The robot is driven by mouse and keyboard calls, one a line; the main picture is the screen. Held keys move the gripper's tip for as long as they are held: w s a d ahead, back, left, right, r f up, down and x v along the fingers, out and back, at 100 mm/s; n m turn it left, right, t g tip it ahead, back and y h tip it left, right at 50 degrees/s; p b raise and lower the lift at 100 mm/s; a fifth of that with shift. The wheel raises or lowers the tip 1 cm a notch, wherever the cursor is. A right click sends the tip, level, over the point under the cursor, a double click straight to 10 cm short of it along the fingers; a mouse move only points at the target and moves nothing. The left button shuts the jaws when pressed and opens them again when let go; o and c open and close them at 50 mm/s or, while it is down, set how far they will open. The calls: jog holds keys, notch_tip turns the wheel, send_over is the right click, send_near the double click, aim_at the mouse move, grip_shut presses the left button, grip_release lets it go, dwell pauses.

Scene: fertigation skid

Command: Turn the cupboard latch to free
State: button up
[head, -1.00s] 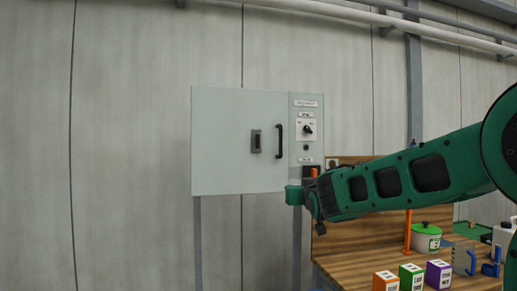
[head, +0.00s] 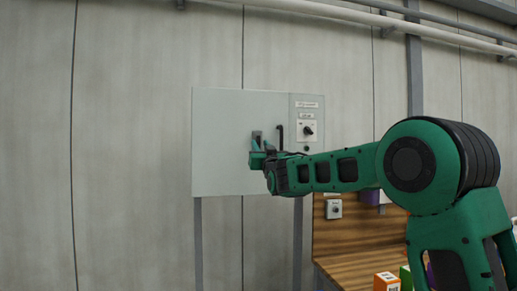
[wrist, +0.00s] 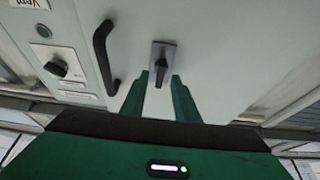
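The cupboard latch (head: 257,136) is a small dark turn handle on a grey plate, on the pale door of the wall cupboard (head: 222,150). In the wrist view the latch (wrist: 161,64) is upright in the picture, its lever pointing down toward my gripper. My gripper (head: 258,157) is in front of the door at the latch. In the wrist view its two green fingers (wrist: 160,88) are apart, one on each side below the lever. I cannot tell whether they touch it. Nothing is held.
A black door handle (wrist: 105,57) stands out close to the left of the latch in the wrist view. Beside it is a panel with a rotary switch (head: 307,130). A wooden bench (head: 350,268) with coloured boxes is at lower right.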

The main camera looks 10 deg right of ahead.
aim_at(258, 142)
jog(key=shift+x, duration=1.2)
jog(key=shift+c, duration=0.3)
grip_shut()
